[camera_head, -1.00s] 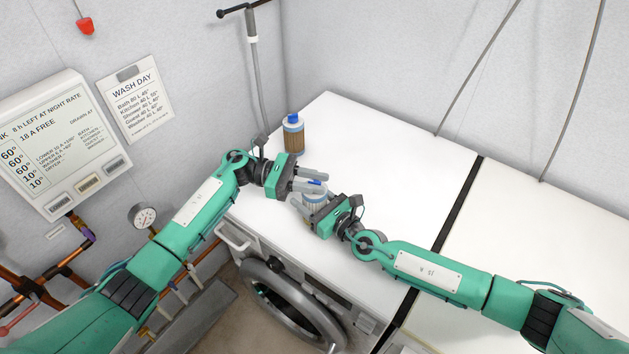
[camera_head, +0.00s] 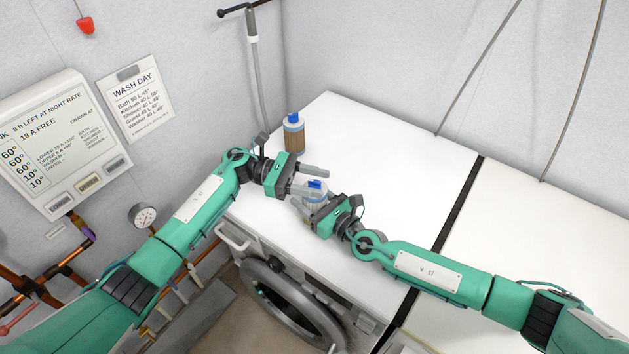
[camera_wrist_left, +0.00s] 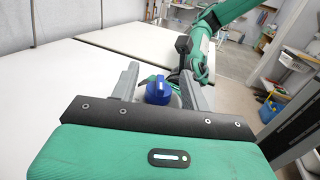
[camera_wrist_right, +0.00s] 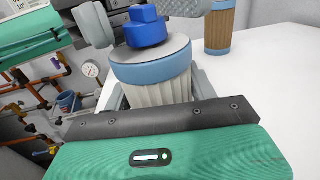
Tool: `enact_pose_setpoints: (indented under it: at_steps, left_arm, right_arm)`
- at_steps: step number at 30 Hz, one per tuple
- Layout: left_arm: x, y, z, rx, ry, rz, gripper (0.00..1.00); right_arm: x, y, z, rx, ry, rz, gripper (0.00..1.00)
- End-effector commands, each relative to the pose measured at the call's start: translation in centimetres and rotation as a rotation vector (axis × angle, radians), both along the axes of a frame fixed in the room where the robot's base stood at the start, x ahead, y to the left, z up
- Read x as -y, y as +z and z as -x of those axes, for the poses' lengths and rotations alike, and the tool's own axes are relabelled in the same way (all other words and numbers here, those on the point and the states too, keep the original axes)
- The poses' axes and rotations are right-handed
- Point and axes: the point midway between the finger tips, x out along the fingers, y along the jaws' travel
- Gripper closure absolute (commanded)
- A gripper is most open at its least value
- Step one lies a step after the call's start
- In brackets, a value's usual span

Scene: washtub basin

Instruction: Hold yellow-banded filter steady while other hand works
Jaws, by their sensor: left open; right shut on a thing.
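A pale pleated filter (camera_wrist_right: 155,85) with a blue band and blue cap (camera_wrist_right: 146,27) stands upright between the right gripper's fingers; I cannot make out a yellow band on it. In the head view the filter (camera_head: 314,196) is partly hidden by my right gripper (camera_head: 309,205), which is shut on it from the lower right. My left gripper (camera_head: 318,181) is open, its fingers spread on either side of the blue cap and apart from it. The cap also shows in the left wrist view (camera_wrist_left: 158,90). Brown filter (camera_head: 293,133) with blue cap stands behind.
The white worktop (camera_head: 400,165) is clear to the right, crossed by a black seam (camera_head: 458,205). A front-loading machine door (camera_head: 292,305) is below the front edge. A grey standpipe (camera_head: 257,85) rises at the back left corner.

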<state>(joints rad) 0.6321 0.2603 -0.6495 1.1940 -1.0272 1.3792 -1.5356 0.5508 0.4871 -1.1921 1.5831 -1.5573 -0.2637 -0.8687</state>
Motion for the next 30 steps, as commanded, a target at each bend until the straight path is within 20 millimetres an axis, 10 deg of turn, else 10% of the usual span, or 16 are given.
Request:
enact_pose_setpoints:
  at_steps: [18, 30]
  left_arm:
    - [-10.3, -0.1, -2.9, -0.001, 0.003, -0.002, 0.54]
    - [-11.5, -0.1, -3.3, 0.000, 0.001, -0.001, 0.54]
  right_arm:
    - [0.0, 0.0, 0.0, 0.000, -0.001, 0.000, 0.77]
    - [0.0, 0.0, 0.0, 0.000, -0.001, 0.000, 0.77]
